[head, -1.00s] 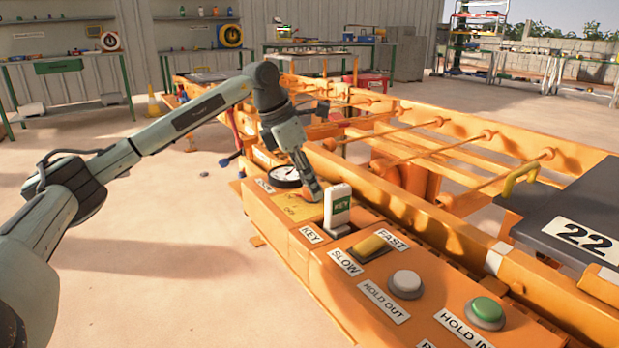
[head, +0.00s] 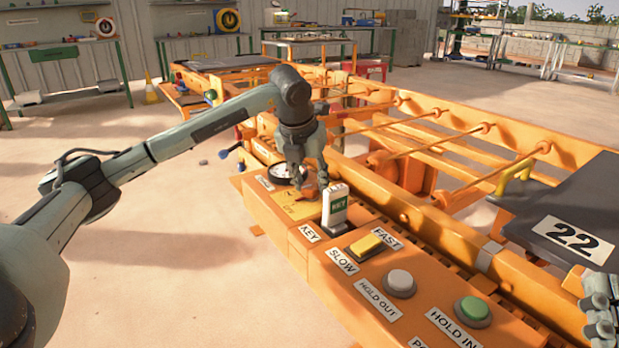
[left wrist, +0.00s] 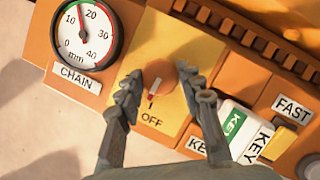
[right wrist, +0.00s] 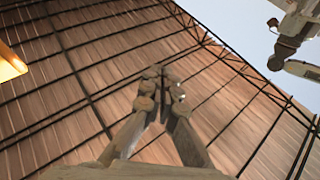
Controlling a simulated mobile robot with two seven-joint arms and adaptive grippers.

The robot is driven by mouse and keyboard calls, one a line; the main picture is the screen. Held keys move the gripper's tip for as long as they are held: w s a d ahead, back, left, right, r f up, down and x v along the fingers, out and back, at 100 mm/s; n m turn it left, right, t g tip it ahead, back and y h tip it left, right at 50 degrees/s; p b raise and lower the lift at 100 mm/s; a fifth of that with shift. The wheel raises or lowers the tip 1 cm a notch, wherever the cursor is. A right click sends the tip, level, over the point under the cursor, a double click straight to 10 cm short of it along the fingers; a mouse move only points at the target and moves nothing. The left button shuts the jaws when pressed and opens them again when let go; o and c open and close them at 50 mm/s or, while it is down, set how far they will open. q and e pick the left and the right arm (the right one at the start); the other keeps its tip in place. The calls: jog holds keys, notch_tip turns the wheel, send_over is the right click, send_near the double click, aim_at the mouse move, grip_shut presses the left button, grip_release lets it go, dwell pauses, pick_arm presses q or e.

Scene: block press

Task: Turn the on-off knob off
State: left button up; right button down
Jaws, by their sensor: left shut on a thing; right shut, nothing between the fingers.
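The orange on-off knob (left wrist: 157,72) sits on a yellow plate (left wrist: 172,32) marked OFF, beside the dial gauge. Its white and red pointer mark faces the OFF label (left wrist: 151,120). My left gripper (head: 309,190) is over the yellow plate in the head view. In the left wrist view its fingers stand on both sides of the knob and are shut on it. In the head view the gripper mostly hides the knob. My right gripper (right wrist: 160,75) is shut and empty, pointing up at the roof; part of it shows at the head view's right edge.
The white key tag (head: 335,206) stands upright close to my left gripper. The dial gauge (left wrist: 87,33) is on the other side. A yellow switch (head: 366,245), white button (head: 400,281) and green button (head: 474,309) line the orange panel. A grey plate marked 22 (head: 572,237) lies right.

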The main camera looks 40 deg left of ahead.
pick_arm(q)
jog(key=shift+d+n+y, duration=0.1)
jog(key=shift+n+y, duration=0.2)
jog(key=shift+n, duration=0.5)
pick_arm(e)
jog(key=shift+w+a+f+g, duration=0.1)
jog(key=shift+f+g, duration=0.25)
jog(key=shift+g, duration=0.05)
jog(key=shift+f, duration=0.1)
pick_arm(q)
jog(key=o, duration=1.2)
jog(key=shift+c, duration=0.2)
jog(key=v, duration=1.2)
jog(key=shift+w, duration=0.15)
